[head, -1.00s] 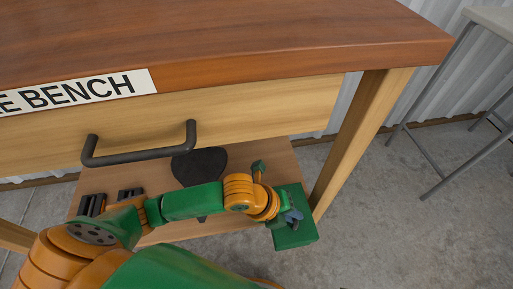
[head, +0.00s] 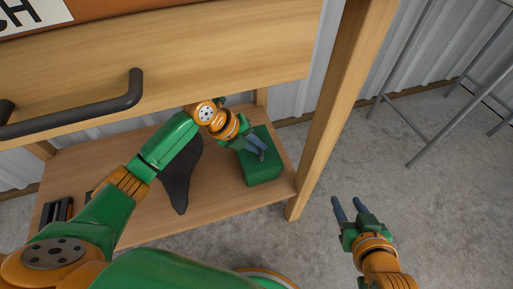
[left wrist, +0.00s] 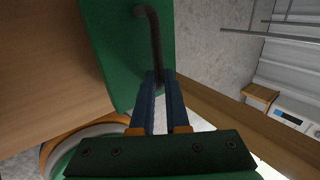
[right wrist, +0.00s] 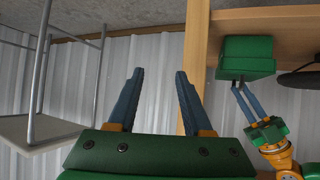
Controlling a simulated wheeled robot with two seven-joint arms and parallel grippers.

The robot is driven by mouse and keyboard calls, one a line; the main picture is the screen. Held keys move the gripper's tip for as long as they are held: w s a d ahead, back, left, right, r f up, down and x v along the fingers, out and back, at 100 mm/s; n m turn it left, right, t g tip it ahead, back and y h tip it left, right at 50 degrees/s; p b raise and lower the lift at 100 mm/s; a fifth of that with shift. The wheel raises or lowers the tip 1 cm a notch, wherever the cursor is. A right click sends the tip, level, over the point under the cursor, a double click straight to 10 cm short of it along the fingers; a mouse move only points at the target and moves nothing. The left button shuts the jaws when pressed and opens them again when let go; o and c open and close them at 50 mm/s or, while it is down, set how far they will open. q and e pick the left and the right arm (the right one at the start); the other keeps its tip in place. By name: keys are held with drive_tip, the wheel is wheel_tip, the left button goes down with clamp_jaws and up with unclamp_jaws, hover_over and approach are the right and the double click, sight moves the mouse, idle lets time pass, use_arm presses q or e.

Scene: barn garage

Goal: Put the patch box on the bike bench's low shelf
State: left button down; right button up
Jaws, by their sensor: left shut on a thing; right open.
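The patch box is a green box (head: 262,168) at the right end of the bench's low shelf (head: 225,222). It also shows in the left wrist view (left wrist: 112,50), with a dark bent handle (left wrist: 150,30), and in the right wrist view (right wrist: 246,57). My left gripper (head: 258,152) is shut on the box's handle, its fingers meeting at the handle's end in the left wrist view. The box appears to rest on the shelf or just over it; I cannot tell which. My right gripper (head: 351,209) is open and empty, out to the right of the bench over the floor.
A dark saddle-shaped thing (head: 181,180) lies on the shelf left of the box. Black items (head: 56,212) sit at the shelf's left end. The bench leg (head: 334,110) stands right of the box. The drawer with its handle (head: 75,112) overhangs the shelf.

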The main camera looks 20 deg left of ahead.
use_arm(q)
drive_tip(key=shift+f, duration=0.1)
use_arm(e)
drive_tip(key=shift+w+a+r+t, duration=0.15)
drive_tip(key=shift+w+r+t, duration=0.2)
drive_tip(key=shift+r, duration=0.1)
use_arm(q)
drive_tip(key=c, duration=0.9)
unclamp_jaws()
